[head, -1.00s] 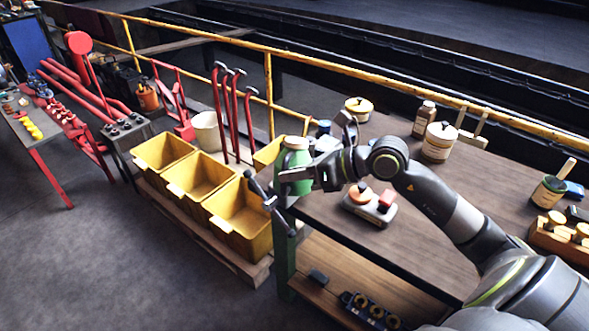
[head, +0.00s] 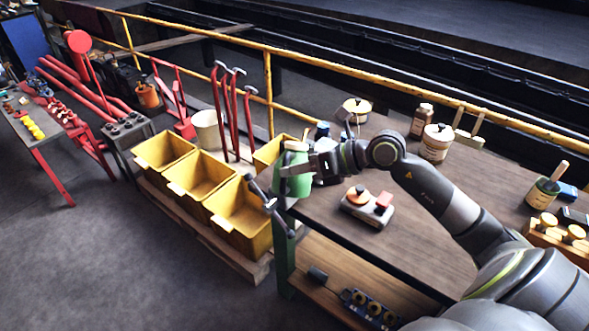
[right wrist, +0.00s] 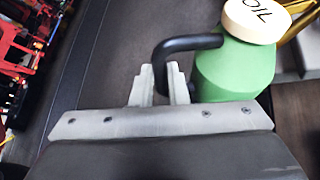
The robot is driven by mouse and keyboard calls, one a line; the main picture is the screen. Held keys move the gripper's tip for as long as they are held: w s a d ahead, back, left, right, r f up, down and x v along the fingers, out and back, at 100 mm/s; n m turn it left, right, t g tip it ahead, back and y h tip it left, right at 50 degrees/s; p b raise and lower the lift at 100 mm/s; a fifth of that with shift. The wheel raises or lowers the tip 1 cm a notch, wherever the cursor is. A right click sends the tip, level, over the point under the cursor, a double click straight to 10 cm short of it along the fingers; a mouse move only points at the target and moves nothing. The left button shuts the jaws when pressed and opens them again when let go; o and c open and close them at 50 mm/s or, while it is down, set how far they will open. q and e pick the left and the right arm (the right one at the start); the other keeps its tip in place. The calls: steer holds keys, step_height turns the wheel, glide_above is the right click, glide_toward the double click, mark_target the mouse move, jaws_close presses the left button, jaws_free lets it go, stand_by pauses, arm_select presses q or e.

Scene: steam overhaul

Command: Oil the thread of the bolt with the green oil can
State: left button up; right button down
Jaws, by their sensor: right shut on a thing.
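The green oil can (head: 293,178) is at the left end of the workbench in the head view, with a pale cap on top. In the right wrist view the can (right wrist: 232,70) shows its cream lid with lettering and a black curved handle (right wrist: 190,43). My right gripper (right wrist: 160,88) has its fingertips closed at the lower end of that handle, and in the head view the gripper (head: 318,160) reaches the can from the right. I cannot tell whether the can touches the bench. I cannot make out the bolt or its thread. My left gripper is not in view.
The workbench (head: 440,225) carries jars, a bottle (head: 421,120), and a small block with orange and red tops (head: 368,207). A dark rod with a silver joint (head: 270,203) is by the bench's left edge.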

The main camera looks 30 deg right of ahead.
steer(key=shift+r, duration=0.45)
stand_by(0.6)
steer(key=shift+w+d+r+m+p, duration=0.2)
steer(key=shift+r+m+p, duration=0.1)
steer(key=shift+r+p, duration=0.15)
steer(key=shift+w+d+r+y+p, duration=0.15)
steer(key=shift+r+y+p, duration=0.2)
steer(key=shift+r, duration=0.2)
stand_by(0.4)
steer(key=shift+w+d+r+m+g+p, duration=0.2)
steer(key=shift+r+m+g+p, duration=0.1)
steer(key=shift+r+m+p, duration=0.1)
stand_by(0.7)
